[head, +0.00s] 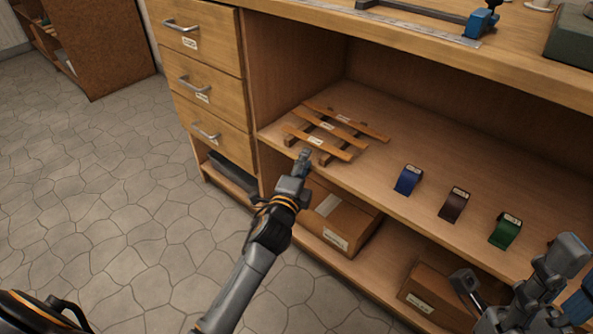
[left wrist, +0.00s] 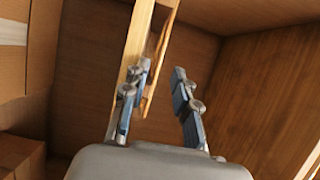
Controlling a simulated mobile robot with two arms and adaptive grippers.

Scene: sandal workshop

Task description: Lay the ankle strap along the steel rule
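Several tan straps with small white labels lie across wooden rails on the upper shelf; the nearest strap (head: 317,141) has its near end close to my left gripper. I cannot read the labels to tell which is the ankle strap. The steel rule (head: 420,38) lies along the front of the bench top. My left gripper (head: 304,157) is at the shelf's front edge. In the left wrist view its fingers (left wrist: 158,105) are apart with nothing visibly held, and light wooden strips run behind the left finger. My right gripper (head: 512,272) is at the lower right, its fingers spread and apparently empty.
Blue (head: 408,180), brown (head: 454,204) and green (head: 505,231) labelled items stand on the same shelf to the right. Cardboard boxes (head: 342,222) sit on the shelf below. Drawers (head: 205,92) flank the shelf's left side. A blue-ended tool (head: 482,22) lies by the rule.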

